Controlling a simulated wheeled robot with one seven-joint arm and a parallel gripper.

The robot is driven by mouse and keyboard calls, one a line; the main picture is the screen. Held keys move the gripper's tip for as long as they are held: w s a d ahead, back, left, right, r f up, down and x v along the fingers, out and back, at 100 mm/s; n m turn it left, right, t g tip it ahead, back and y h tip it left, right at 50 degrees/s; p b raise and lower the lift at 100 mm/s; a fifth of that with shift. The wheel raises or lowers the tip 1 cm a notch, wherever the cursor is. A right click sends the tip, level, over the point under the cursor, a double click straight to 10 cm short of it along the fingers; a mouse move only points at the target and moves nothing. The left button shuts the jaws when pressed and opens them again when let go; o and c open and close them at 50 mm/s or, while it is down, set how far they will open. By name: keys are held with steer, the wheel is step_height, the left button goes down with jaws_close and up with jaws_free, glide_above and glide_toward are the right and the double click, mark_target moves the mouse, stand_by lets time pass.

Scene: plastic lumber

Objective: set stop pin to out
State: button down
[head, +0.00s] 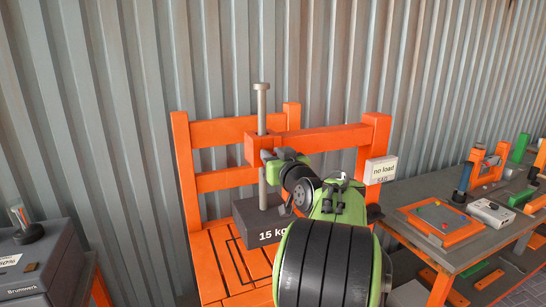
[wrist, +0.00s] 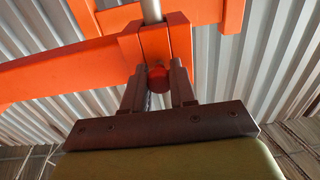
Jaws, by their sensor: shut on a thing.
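The stop pin (wrist: 157,78) shows in the wrist view as a red-orange round knob at the orange guide block (wrist: 155,45). My gripper (wrist: 158,72) is shut on it, one grey finger on each side. In the head view my gripper (head: 268,156) is at the orange guide block (head: 255,148), and the pin is hidden there. A grey vertical rod (head: 262,110) passes through the block down to a dark weight (head: 262,220) marked 15 kg. How far the pin is in or out cannot be told.
The orange frame (head: 225,132) stands around the rod, with a slatted orange deck (head: 225,262) below. A "no load" sign (head: 381,170) hangs at the right post. A grey box (head: 38,262) stands at left. A bench with parts (head: 398,196) is at right.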

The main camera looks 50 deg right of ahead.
steer(key=b+v, duration=0.2)
steer(key=v, duration=0.1)
steer(key=shift+b, duration=0.35)
steer(key=shift+f, duration=0.1)
steer(key=c, duration=1)
jaws_free()
steer(key=shift+s+a, duration=0.15)
steer(key=shift+s, duration=0.05)
steer(key=shift+o, duration=0.2)
steer(key=b+v, duration=0.2)
steer(key=v, duration=1.3)
steer(key=shift+s, duration=0.3)
